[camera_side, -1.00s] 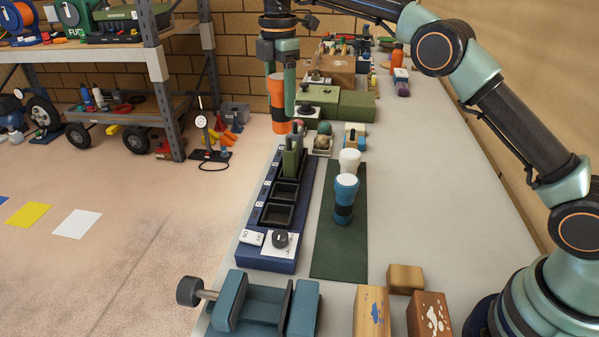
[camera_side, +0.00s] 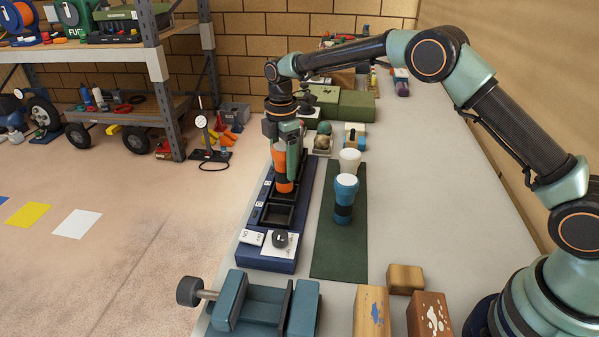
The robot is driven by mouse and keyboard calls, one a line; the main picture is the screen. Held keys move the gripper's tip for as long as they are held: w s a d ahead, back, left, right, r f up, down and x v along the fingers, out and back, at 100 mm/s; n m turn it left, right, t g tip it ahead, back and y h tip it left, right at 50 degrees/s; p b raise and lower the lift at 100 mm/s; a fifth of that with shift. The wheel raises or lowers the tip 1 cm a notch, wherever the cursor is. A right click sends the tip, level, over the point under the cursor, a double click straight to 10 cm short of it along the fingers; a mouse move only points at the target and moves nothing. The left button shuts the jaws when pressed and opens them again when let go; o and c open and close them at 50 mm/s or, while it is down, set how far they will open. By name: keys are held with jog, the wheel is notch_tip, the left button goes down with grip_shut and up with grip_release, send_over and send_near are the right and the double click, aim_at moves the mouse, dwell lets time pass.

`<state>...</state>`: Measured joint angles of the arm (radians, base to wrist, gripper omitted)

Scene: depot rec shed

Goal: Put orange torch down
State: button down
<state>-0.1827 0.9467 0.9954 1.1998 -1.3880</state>
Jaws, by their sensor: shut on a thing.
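The orange torch (camera_side: 281,166) is upright in my gripper (camera_side: 286,150), which is shut on it. Its lower end is at the middle square socket of the dark blue dock (camera_side: 265,256); I cannot tell whether it is inside the socket or just above it. The near socket (camera_side: 277,214) is empty. The far part of the dock is mostly hidden behind my gripper and the torch. A blue torch with a white top (camera_side: 345,200) stands on the dark green mat (camera_side: 338,250), right of the dock. A white-topped torch (camera_side: 350,159) stands just behind it.
A blue vise (camera_side: 250,302) and several wooden blocks (camera_side: 405,278) are at the near end of the bench. Green cases (camera_side: 356,105) and small items stand behind the dock. The bench (camera_side: 430,190) right of the mat is clear.

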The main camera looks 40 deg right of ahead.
aim_at(283, 175)
jog(key=shift+f, duration=1.65)
jog(key=shift+f, duration=0.1)
jog(key=shift+c, duration=0.3)
grip_release()
